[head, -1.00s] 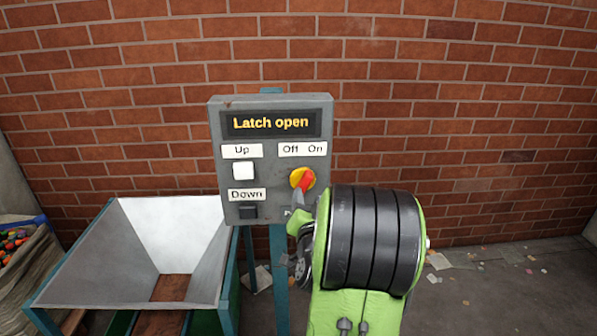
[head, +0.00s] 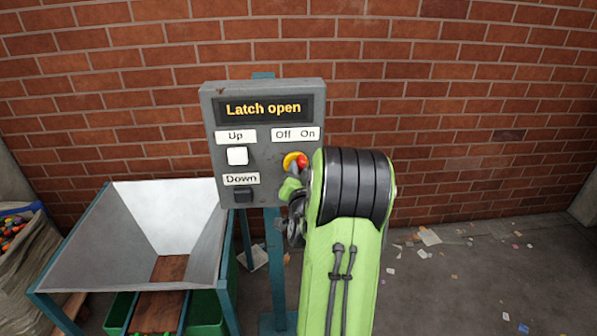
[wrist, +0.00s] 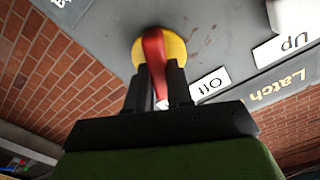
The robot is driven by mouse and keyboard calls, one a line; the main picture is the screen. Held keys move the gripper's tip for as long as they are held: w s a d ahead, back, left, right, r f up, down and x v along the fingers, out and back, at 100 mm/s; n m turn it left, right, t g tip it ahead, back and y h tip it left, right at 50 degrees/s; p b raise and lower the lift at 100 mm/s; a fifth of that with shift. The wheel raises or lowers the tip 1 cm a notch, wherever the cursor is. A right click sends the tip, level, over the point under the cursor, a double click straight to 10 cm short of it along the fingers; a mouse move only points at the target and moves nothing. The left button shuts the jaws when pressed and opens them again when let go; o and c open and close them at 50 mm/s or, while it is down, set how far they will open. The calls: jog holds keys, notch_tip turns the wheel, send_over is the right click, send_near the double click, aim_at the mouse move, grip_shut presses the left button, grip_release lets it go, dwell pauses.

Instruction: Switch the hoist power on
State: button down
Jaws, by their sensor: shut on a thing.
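The grey control panel (head: 262,108) stands against the brick wall, its display reading "Latch open". Its rotary switch has a yellow disc (head: 290,161) and a red handle (head: 302,160), below the "Off" and "On" labels (head: 295,134). My gripper (head: 292,178) is at the switch in the head view, partly hidden by my own arm. In the wrist view, my gripper (wrist: 157,90) is shut on the red handle (wrist: 153,50), one dark finger on each side. The "Off" label (wrist: 210,84) shows beside the fingers; "On" is hidden there. The handle's exact setting is hard to tell.
The white "Up" button (head: 237,156) and dark "Down" button (head: 243,195) sit left of the switch. A metal hopper (head: 95,245) stands at lower left, with a sack (head: 25,250) beyond it. The littered floor (head: 450,285) on the right is open.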

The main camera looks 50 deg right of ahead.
jog(key=shift+m+b, duration=0.3)
jog(key=shift+m, duration=1.1)
jog(key=shift+d, duration=0.1)
jog(key=c, duration=1)
grip_release()
jog(key=shift+s, duration=0.1)
jog(key=b+v, duration=1.2)
jog(key=v, duration=0.3)
jog(key=shift+s+a+b, duration=0.2)
jog(key=shift+a+b, duration=0.05)
jog(key=shift+b, duration=0.05)
